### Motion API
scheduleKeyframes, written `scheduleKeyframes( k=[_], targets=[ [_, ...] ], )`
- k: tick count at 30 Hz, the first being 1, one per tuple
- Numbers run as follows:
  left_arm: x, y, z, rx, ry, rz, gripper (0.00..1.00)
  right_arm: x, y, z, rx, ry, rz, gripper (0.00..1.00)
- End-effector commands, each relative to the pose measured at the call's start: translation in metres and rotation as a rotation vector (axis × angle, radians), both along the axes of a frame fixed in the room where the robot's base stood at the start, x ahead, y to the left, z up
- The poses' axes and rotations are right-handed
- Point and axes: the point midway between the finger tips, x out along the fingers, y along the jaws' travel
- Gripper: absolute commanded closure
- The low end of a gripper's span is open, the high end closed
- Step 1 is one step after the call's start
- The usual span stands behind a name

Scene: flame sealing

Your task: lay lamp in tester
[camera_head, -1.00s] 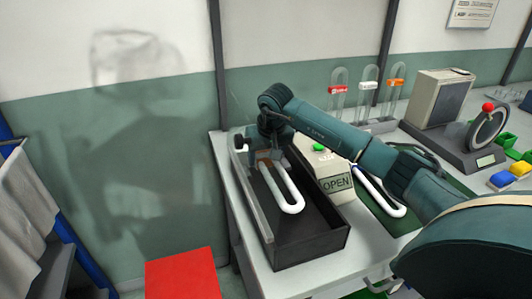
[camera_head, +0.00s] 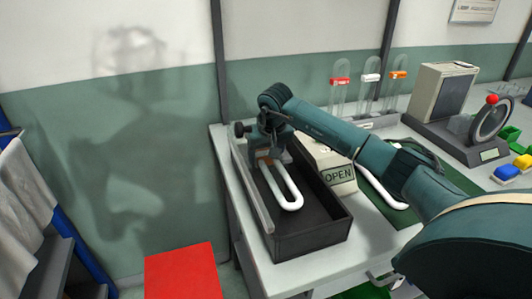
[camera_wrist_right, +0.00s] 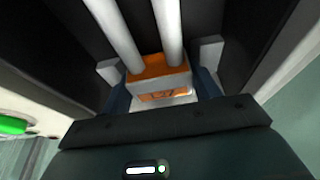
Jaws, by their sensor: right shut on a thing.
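The lamp is a white U-shaped tube (camera_head: 289,196) with an orange base. My right gripper (camera_head: 269,153) is shut on that orange base; in the right wrist view the base (camera_wrist_right: 160,75) sits between the fingers and the two white tube legs run away from it. The tester is a dark open-topped box (camera_head: 310,240) on the bench, with an "OPEN" sign (camera_head: 337,175) on the unit beside it. The lamp's tube is over the box interior; I cannot tell whether it touches the floor of the box. My left gripper is out of view.
Another white U tube (camera_head: 385,190) lies on a green mat right of the tester, partly behind my arm. A grey device with a wheel (camera_head: 491,122) stands right. A red panel (camera_head: 183,272) is front left.

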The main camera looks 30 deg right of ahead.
Motion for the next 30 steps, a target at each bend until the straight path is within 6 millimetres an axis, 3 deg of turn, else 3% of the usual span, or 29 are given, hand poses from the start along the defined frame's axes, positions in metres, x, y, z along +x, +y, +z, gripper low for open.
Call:
scheduleKeyframes(
  k=[2,3,9,12,14,24,30],
  targets=[
    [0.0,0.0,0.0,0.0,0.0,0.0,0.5,-0.001,0.0,-0.004,-0.001,0.005,0.0,0.65],
    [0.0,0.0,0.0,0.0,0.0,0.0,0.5,-0.001,0.0,-0.004,-0.001,0.006,0.0,0.38],
    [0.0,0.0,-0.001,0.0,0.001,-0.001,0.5,-0.002,0.0,-0.004,-0.002,0.009,0.001,0.21],
    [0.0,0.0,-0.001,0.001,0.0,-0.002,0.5,-0.003,0.001,0.002,-0.002,0.008,0.002,0.2],
    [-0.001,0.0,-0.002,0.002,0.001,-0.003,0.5,-0.005,0.001,0.009,-0.002,0.006,0.002,0.13],
    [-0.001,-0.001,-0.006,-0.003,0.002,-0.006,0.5,-0.028,0.006,0.082,-0.002,-0.004,0.001,0.13],
    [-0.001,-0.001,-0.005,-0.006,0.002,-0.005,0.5,-0.039,0.009,0.113,-0.001,-0.003,0.0,0.13]
  ],
)
